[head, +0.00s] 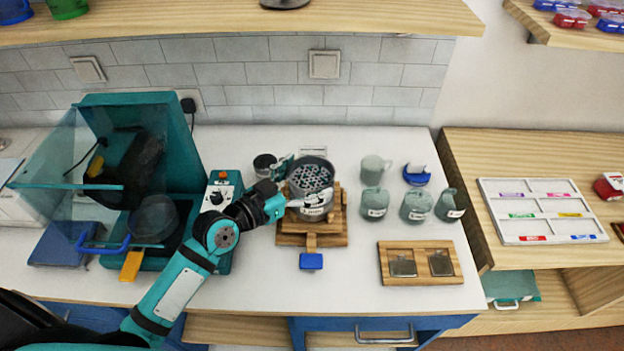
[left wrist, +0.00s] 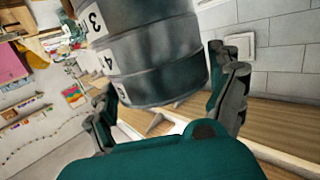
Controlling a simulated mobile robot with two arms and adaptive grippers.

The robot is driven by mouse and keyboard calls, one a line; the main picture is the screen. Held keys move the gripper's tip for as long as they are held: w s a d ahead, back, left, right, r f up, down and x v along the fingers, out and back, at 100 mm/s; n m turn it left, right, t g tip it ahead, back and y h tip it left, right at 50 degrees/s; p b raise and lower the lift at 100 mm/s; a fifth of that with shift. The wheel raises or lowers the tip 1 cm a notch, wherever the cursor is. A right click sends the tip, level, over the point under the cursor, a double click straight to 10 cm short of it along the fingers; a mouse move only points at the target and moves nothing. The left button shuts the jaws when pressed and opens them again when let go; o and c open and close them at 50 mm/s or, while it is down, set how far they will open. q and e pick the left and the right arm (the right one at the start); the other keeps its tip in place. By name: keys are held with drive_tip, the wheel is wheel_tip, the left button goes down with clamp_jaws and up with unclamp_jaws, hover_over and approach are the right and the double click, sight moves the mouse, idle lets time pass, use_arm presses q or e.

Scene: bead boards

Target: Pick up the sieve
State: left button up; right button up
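The sieve (head: 311,172) is a round dark grey ring with a perforated top, at the top of a stack on a wooden stand (head: 285,239) in the middle of the counter. In the left wrist view the grey cylindrical stack (left wrist: 160,60) fills the upper middle, with white number labels on its side. My left gripper (head: 300,197) is at the stack's side, its fingers spread around it. In the left wrist view the fingers (left wrist: 168,85) lie on either side of the stack's near end; firm contact cannot be told. My right gripper is not in view.
Grey-green jars (head: 415,206) and a mug (head: 376,169) stand right of the stack. A wooden tray (head: 389,279) lies at the front right. A teal cabinet with a clear shield (head: 60,160) fills the left. A shelf (head: 240,22) overhangs the back.

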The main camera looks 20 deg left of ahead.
use_arm(q)
drive_tip(key=shift+c, duration=1.3)
drive_tip(key=shift+r, duration=0.15)
